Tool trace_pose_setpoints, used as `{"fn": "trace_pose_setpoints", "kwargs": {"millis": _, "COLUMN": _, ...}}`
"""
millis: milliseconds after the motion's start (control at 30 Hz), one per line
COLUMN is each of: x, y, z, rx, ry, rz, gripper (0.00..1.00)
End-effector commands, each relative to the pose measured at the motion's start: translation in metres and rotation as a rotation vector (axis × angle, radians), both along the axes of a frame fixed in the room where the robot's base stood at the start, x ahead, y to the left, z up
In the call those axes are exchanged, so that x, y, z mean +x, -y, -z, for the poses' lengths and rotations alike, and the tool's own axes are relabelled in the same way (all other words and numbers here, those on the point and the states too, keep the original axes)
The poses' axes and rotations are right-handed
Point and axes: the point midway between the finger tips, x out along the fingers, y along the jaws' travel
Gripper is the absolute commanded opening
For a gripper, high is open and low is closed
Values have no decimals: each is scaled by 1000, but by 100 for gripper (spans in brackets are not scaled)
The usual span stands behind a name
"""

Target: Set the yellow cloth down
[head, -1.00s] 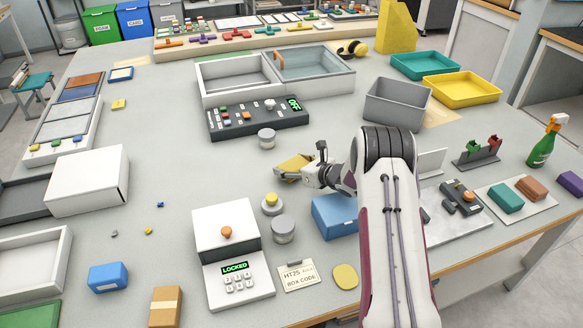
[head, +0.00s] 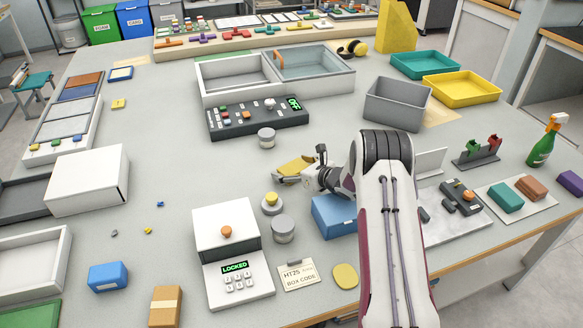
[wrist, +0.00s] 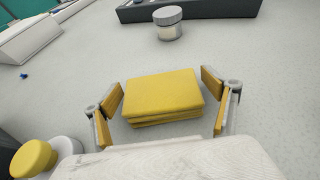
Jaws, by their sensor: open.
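The yellow cloth (wrist: 163,96) is a folded, layered block. In the wrist view it lies flat on the grey table, between the fingers of my gripper (wrist: 164,112). The fingers are spread wide, with a visible gap on each side of the cloth. In the head view the cloth (head: 294,167) shows just beyond my gripper (head: 292,178), partly covered by it.
A lidded grey jar (head: 266,138) stands beyond the cloth, near the dark control panel (head: 258,118). A yellow-topped button (head: 271,203) and another jar (head: 283,229) stand nearer. A blue box (head: 335,215) sits beside my arm. The table left of the cloth is clear.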

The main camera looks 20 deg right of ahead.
Motion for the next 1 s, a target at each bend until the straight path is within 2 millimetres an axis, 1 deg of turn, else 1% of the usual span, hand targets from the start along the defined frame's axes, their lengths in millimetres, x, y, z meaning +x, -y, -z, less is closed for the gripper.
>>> {"fn": "trace_pose_setpoints", "kwargs": {"millis": 267, "x": -1, "y": 1, "z": -4, "rx": 0, "ry": 0, "rz": 1, "gripper": 86}}
{"fn": "trace_pose_setpoints", "kwargs": {"millis": 467, "x": -12, "y": 6, "z": -8, "rx": 1, "ry": -1, "rz": 3, "gripper": 86}}
{"fn": "trace_pose_setpoints", "kwargs": {"millis": 633, "x": -27, "y": 12, "z": -15, "rx": 1, "ry": 0, "rz": 1, "gripper": 86}}
{"fn": "trace_pose_setpoints", "kwargs": {"millis": 700, "x": -25, "y": 11, "z": -27, "rx": -2, "ry": 3, "rz": -1, "gripper": 86}}
{"fn": "trace_pose_setpoints", "kwargs": {"millis": 1000, "x": -25, "y": 11, "z": -63, "rx": -1, "ry": 2, "rz": -1, "gripper": 86}}
